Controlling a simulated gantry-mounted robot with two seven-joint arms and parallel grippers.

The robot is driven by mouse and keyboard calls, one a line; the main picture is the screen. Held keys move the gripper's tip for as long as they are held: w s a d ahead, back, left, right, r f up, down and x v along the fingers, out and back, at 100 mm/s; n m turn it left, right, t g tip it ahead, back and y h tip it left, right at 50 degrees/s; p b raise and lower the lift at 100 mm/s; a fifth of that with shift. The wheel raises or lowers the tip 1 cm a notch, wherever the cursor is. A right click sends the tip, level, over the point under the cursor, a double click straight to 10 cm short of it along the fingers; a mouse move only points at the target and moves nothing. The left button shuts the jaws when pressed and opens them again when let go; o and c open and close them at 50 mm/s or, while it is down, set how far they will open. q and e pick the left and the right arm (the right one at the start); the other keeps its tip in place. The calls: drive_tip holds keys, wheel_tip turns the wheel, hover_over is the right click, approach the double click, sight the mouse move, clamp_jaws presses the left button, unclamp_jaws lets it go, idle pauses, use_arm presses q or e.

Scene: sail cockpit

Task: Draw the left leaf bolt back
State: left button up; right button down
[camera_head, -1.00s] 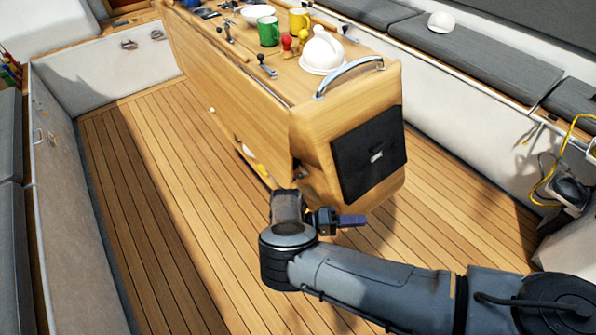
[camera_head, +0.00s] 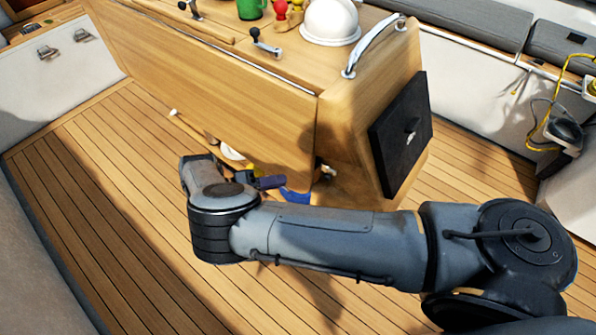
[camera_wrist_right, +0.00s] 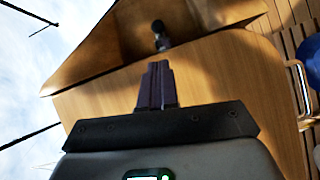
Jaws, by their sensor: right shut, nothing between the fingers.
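The table's left leaf (camera_head: 215,80) hangs down along the near side of the wooden cockpit table. A small dark knob on a metallic stem (camera_wrist_right: 159,36), which looks like the leaf bolt, sits on the wood in the right wrist view. A pale metal fitting (camera_head: 326,171) shows low at the table's near end; I cannot tell if it is the same part. My right gripper (camera_head: 268,182) is low beside the leaf's bottom edge. Its purple fingers (camera_wrist_right: 155,87) are shut and empty, pointing toward the knob with a gap between. My left gripper is not in view.
A black panel (camera_head: 403,135) covers part of the table's end, below a chrome grab handle (camera_head: 376,45). A white domed object (camera_head: 330,22) and a green mug (camera_head: 251,8) stand on top. A blue object (camera_head: 296,196) lies beneath. Slatted floor (camera_head: 90,170) is open to the left.

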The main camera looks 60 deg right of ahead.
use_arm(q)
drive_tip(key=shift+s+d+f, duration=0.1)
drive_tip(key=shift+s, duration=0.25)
use_arm(e)
drive_tip(key=shift+s+f, duration=0.1)
drive_tip(key=shift+s, duration=0.15)
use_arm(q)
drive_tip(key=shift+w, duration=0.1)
use_arm(e)
drive_tip(key=shift+d, duration=0.1)
drive_tip(key=p, duration=0.6)
approach(330, 172)
drive_tip(key=x, duration=0.2)
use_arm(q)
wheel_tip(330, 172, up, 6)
use_arm(e)
drive_tip(key=shift+f+x, duration=0.2)
drive_tip(key=shift+x, duration=1.1)
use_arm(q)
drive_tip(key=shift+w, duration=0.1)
use_arm(e)
drive_tip(key=shift+w, duration=0.15)
